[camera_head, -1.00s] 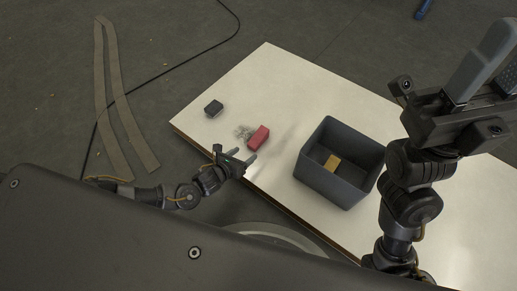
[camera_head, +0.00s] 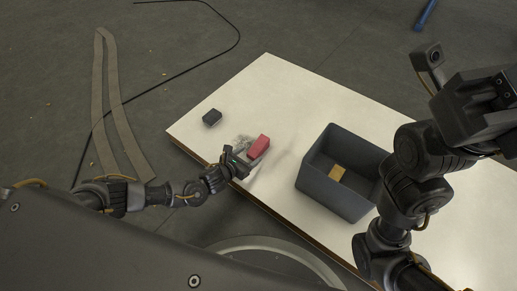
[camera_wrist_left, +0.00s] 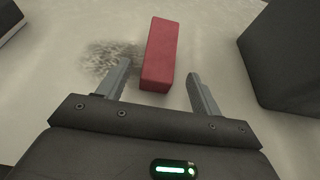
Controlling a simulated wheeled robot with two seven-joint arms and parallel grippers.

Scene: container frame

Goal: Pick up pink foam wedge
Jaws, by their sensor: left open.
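The pink foam wedge (camera_head: 259,146) is a reddish-pink block on the white table, left of the dark bin. In the left wrist view the wedge (camera_wrist_left: 161,50) points away from me, its near end between the finger tips. My left gripper (camera_head: 246,163) is open at the wedge's near side; in its wrist view the jaws (camera_wrist_left: 158,72) stand apart with a gap on each side of the wedge. My right gripper (camera_head: 482,104) is raised at the right edge, far from the wedge; its fingers are not clearly visible.
The dark open bin (camera_head: 315,190) stands right of the wedge with a yellow block (camera_head: 337,173) inside. A small dark block (camera_head: 212,118) lies at the table's left corner. A grey speckled patch (camera_wrist_left: 108,58) is beside the wedge. The table behind is clear.

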